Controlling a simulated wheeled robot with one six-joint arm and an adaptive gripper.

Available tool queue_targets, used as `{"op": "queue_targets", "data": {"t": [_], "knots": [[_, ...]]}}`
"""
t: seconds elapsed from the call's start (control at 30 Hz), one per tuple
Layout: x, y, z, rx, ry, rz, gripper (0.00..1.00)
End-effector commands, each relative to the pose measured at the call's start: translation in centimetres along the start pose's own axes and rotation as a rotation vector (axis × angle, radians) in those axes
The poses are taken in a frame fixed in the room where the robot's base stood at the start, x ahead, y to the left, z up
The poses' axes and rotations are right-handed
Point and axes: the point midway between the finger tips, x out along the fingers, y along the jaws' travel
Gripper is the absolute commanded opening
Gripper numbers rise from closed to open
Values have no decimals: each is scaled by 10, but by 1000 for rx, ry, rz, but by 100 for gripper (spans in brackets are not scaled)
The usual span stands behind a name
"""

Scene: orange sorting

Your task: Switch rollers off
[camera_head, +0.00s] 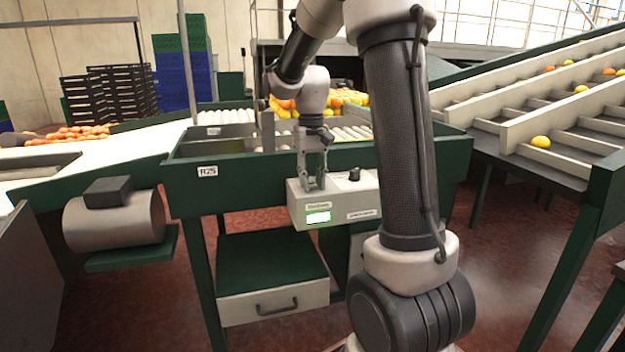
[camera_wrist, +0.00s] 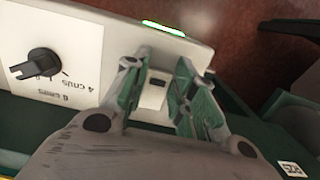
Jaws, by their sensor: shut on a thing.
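The control box (camera_head: 345,204) is pale grey and mounted on the front of the green roller table. Its green display (camera_head: 318,217) is lit, and the lit strip also shows in the wrist view (camera_wrist: 163,28). My gripper (camera_head: 314,186) points down onto the top of the box, left of the black knob (camera_head: 354,175). In the wrist view, my gripper (camera_wrist: 158,66) has its fingers either side of a small switch (camera_wrist: 156,82) on a pale plate. The fingers partly hide it, and its position cannot be read. The knob (camera_wrist: 38,65) stands to the left, beside printed markings.
The rollers (camera_head: 228,117) lie behind the box, with oranges (camera_head: 345,98) at their far end. A sloped sorting chute (camera_head: 560,120) stands at right. A drawer (camera_head: 273,300) is below, and a motor (camera_head: 115,220) hangs at left. My arm hides part of the table.

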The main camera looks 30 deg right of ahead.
Motion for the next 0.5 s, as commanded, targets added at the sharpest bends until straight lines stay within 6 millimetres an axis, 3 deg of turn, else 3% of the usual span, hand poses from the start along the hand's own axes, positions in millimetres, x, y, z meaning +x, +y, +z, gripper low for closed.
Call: {"op": "queue_targets", "data": {"t": [0.2,0.5], "knots": [[-3,0,-6,2,-181,0,3],[-5,0,-6,0,-228,-1,3]]}}
